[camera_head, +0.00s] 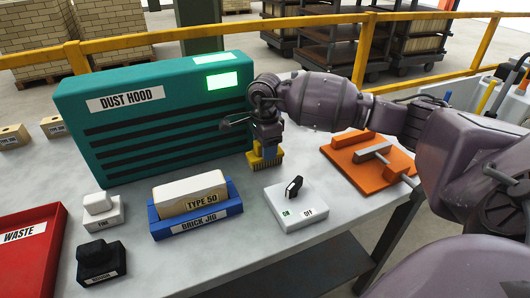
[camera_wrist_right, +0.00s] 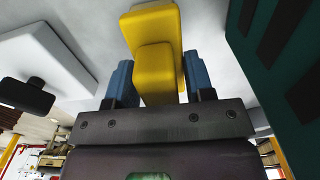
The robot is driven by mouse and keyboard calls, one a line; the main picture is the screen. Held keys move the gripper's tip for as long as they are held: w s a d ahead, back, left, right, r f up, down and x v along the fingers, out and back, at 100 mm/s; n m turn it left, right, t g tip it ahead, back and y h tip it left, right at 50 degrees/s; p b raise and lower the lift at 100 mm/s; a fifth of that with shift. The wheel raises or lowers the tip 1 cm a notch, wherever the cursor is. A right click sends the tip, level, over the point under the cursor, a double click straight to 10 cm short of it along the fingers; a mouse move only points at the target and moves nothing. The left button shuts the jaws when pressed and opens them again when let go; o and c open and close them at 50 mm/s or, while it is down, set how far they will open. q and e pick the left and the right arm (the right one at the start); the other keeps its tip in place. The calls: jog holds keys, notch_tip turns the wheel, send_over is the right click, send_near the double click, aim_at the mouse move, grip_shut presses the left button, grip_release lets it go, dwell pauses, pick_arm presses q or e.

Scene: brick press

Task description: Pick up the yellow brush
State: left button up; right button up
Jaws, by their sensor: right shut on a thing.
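The yellow brush (camera_head: 265,158) is in the jaws of my right gripper (camera_head: 268,143), just in front of the right end of the dust hood. Its bristles point down; I cannot tell whether they touch the table. In the right wrist view, the brush (camera_wrist_right: 155,45) sits between the two blue fingers of the right gripper (camera_wrist_right: 158,80), which are shut on its handle. My left gripper is not in view.
The teal dust hood (camera_head: 150,120) stands behind.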

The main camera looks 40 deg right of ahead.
jog(key=shift+r, duration=0.1)
notch_tip(320, 180, up, 20)
jog(key=p, duration=0.1)
jog(key=shift+p, duration=0.4)
jog(key=o, duration=0.5)
jog(key=shift+c, duration=0.2)
jog(key=c, duration=0.3)
